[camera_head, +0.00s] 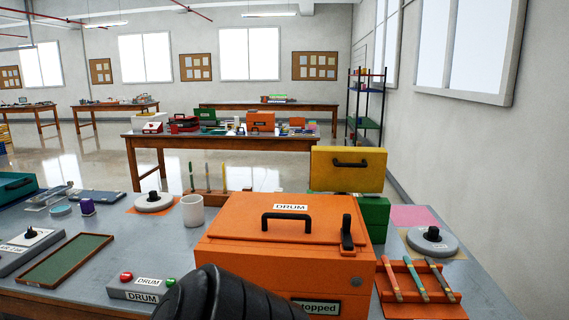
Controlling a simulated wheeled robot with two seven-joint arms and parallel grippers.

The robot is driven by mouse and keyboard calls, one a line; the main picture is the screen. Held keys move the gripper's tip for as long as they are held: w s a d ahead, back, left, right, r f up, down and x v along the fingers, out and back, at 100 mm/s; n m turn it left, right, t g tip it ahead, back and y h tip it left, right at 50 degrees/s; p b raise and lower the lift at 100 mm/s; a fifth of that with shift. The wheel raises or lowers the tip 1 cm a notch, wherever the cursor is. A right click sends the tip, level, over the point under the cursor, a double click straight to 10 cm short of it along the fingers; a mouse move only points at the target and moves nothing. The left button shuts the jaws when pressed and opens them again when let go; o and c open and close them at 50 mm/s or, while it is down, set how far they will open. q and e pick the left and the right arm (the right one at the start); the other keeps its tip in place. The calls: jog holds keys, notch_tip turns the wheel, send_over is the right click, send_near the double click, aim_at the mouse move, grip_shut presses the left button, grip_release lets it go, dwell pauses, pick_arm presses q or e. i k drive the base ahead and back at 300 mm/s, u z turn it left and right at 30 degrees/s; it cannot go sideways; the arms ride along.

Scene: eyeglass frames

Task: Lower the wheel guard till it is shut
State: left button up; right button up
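A yellow panel with a dark handle (348,169) stands upright above a green box (373,217), behind the orange drum box; it looks like a raised cover, but no label on it shows that it is the wheel guard. The orange box labelled DRUM (240,215) stands in front of it with its lid down and a black handle on top. A sign on its front reads "stopped", its first letter partly hidden. A black ribbed part of my arm covers its lower left front. Neither gripper's fingers show.
A button box labelled DRUM (142,289) has red and green buttons. A white cup (192,210), a green tray (66,260), a round grey base with a black knob (432,241) and an orange rack with sticks (412,268) stand around. The front-left tabletop has bare patches.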

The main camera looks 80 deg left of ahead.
aim_at(334, 168)
jog(key=u, duration=2.6)
